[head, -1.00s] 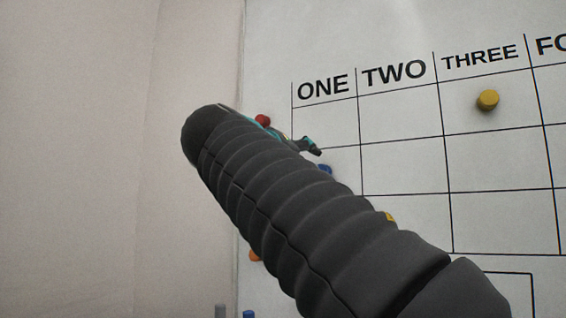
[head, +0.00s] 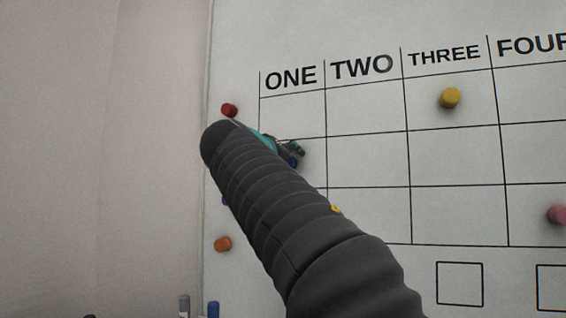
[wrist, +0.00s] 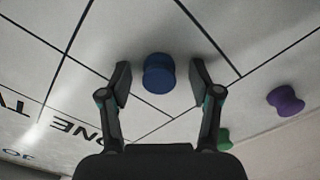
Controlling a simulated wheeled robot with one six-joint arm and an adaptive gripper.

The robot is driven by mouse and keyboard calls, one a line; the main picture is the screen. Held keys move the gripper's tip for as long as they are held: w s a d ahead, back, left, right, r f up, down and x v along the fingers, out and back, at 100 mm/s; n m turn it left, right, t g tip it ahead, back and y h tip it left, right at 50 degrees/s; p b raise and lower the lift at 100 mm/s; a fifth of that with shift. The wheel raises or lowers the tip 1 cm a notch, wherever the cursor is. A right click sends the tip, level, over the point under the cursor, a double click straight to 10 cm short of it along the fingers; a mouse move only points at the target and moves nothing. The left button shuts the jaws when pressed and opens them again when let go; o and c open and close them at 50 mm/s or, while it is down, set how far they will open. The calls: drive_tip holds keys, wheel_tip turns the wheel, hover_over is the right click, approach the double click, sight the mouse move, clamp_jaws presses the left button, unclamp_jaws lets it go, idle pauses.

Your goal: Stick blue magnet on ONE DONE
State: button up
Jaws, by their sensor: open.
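The blue magnet (wrist: 158,73) is a short round knob on the whiteboard (head: 365,155). In the wrist view it sits between the two fingertips of my gripper (wrist: 160,85), with a gap at each side. My gripper is open. In the head view the blue magnet (head: 292,161) shows partly behind the gripper tips (head: 293,152), below the ONE heading (head: 290,76) in that column. My arm hides the lower part of the ONE column, so what lies there cannot be seen.
A red magnet (head: 229,110) and an orange one (head: 222,244) are on the left margin. Purple (wrist: 285,100) and green (wrist: 223,138) magnets are near my gripper. A yellow magnet (head: 450,98) is under THREE, a pink one (head: 557,214) farther right. Empty squares (head: 460,284) line the lower board.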

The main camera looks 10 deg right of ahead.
clamp_jaws()
drive_tip(key=shift+s+a, duration=0.1)
drive_tip(key=shift+s, duration=0.05)
drive_tip(key=shift+s+a, duration=0.25)
drive_tip(key=shift+b+v, duration=0.5)
drive_tip(key=shift+v, duration=0.6)
drive_tip(key=shift+b+v, duration=0.7)
drive_tip(key=shift+v, duration=2.2)
